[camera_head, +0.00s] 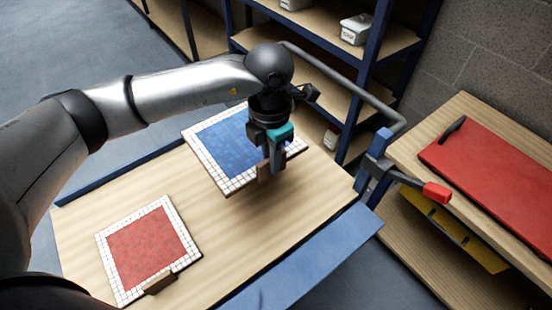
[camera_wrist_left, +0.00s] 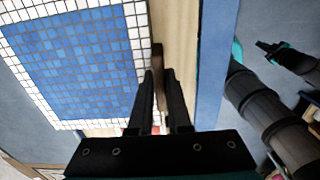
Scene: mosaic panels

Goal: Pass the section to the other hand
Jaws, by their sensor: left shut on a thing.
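My left gripper (camera_head: 272,168) is shut on the brown handle (camera_head: 264,172) at the near right edge of the blue mosaic panel (camera_head: 218,140). The panel has a white tiled border and is partly covered by the gripper at its right side. In the left wrist view the fingers (camera_wrist_left: 160,85) close on the handle (camera_wrist_left: 158,70), and the blue panel (camera_wrist_left: 75,60) fills the left. In the head view my right gripper does not show. Dark links with a teal part (camera_wrist_left: 237,50) at the right of the wrist view look like my right arm; its jaw state is unclear.
A red mosaic panel (camera_head: 152,248) with a brown handle lies on the wooden table (camera_head: 240,255) at the left. A bench with a red panel (camera_head: 500,180) stands at the right, near a red-tipped lever (camera_head: 436,193). Shelving (camera_head: 320,85) stands behind. The table's near middle is clear.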

